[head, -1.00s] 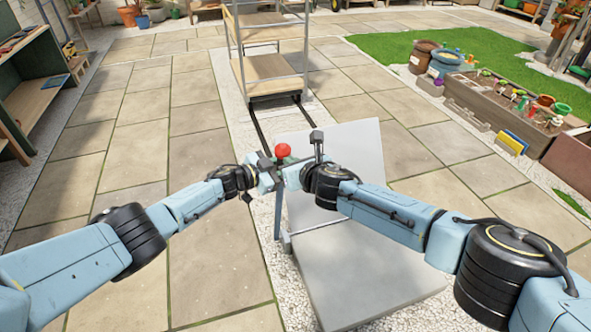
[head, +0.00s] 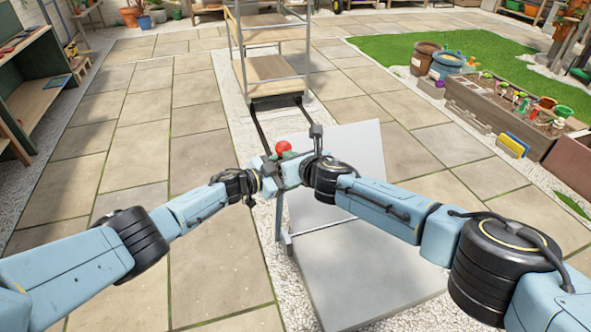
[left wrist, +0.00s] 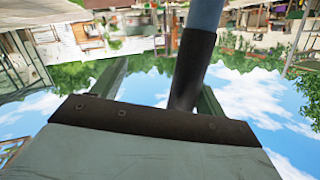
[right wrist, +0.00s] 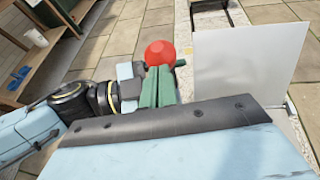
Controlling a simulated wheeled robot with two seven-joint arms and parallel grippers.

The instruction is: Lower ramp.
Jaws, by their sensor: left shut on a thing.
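The ramp has a raised grey panel (head: 350,150) tilted up at the far end and a flat grey plate (head: 365,270) nearer me. A red ball knob (head: 284,148) shows just behind my grippers, and also in the right wrist view (right wrist: 159,53). My left gripper (head: 268,178) is shut on a dark-sleeved rod, which stands between its fingers in the left wrist view (left wrist: 190,70). My right gripper (right wrist: 158,88) has its green fingers close together, beside the left gripper and just below the knob. The grippers hide most of the contact with the rod.
A shelved metal rack (head: 270,70) stands on dark rails (head: 260,130) beyond the ramp. Wooden shelves (head: 35,90) stand at the left, and a planter box (head: 495,115) at the right. The paving on both sides of the ramp is clear.

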